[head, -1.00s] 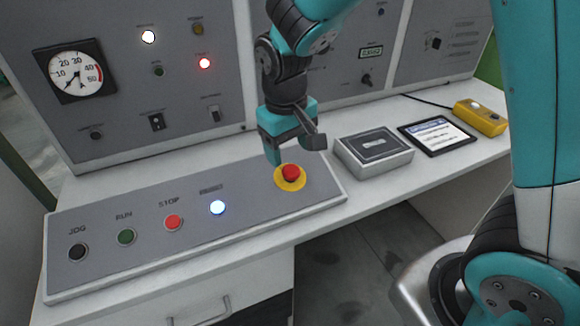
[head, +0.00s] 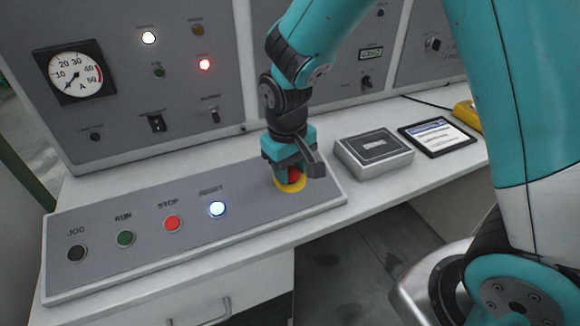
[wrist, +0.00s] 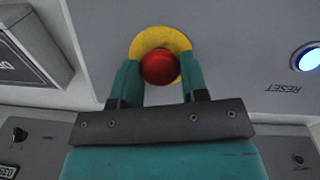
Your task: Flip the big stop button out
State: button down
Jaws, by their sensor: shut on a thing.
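The big red stop button (wrist: 160,68) sits on a yellow disc (wrist: 146,37) on the sloped grey panel. In the head view the red button (head: 294,175) is partly hidden by my gripper. My gripper (head: 291,180) is down at the button with one finger on either side of its red head. In the wrist view my gripper (wrist: 160,83) has its two teal fingers closed against the sides of the red head, which shows between them.
The grey panel (head: 120,268) also carries the JOG (head: 76,253), RUN (head: 125,238) and STOP (head: 172,223) buttons and a lit RESET button (head: 217,209). A metal box (head: 374,153) and a tablet (head: 438,136) lie to the right.

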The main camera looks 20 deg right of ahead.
jog(key=shift+s+r+p, duration=0.1)
jog(key=shift+r+p, duration=0.55)
jog(key=shift+p, duration=0.1)
jog(key=shift+f, duration=0.15)
jog(key=c, duration=0.6)
grip_release()
jog(key=r, duration=1.1)
jog(key=a+r, duration=0.1)
jog(key=r, duration=0.5)
jog(key=shift+s+r, duration=0.15)
jog(key=shift+r, duration=0.1)
jog(key=s+a+n+y, duration=0.1)
jog(key=s, duration=0.5)
jog(key=s+a+n+y, duration=0.1)
jog(key=s+n+y, duration=0.1)
jog(key=s, duration=0.4)
jog(key=s+a+n+y+p, duration=0.1)
jog(key=s+y, duration=0.1)
jog(key=s, duration=0.4)
jog(key=shift+s+a+f+n, duration=0.1)
jog(key=shift+a+f+n, duration=0.2)
jog(key=shift+f+n, duration=0.1)
